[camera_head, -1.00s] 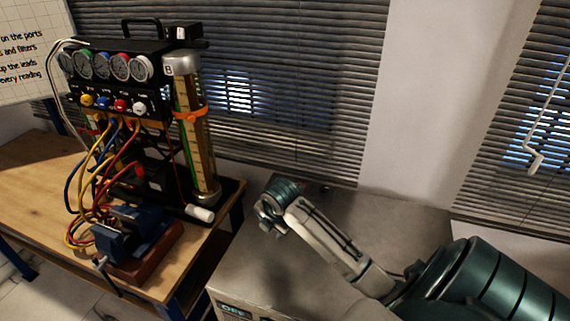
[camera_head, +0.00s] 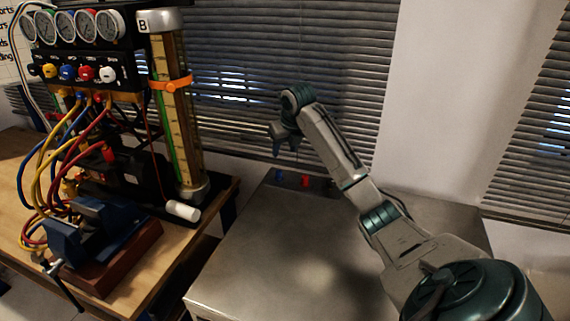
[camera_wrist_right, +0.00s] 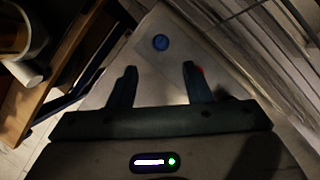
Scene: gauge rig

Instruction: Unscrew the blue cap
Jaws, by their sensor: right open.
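A small round blue cap (camera_head: 279,175) sits on the back of the grey cabinet top, near the window blind. It also shows in the right wrist view (camera_wrist_right: 160,42), just beyond the fingertips and between their lines. My right gripper (camera_head: 286,147) points down above the cabinet, apart from the cap. In the right wrist view its two fingers (camera_wrist_right: 160,67) are spread, with nothing between them. My left gripper is not in view.
A red cap (camera_head: 305,181) sits right of the blue one; one finger partly covers it in the wrist view. The grey cabinet top (camera_head: 255,270) is otherwise clear. A wooden bench at left holds the gauge rig (camera_head: 85,55), hoses, a blue vise (camera_head: 100,225) and a white cylinder (camera_head: 183,210).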

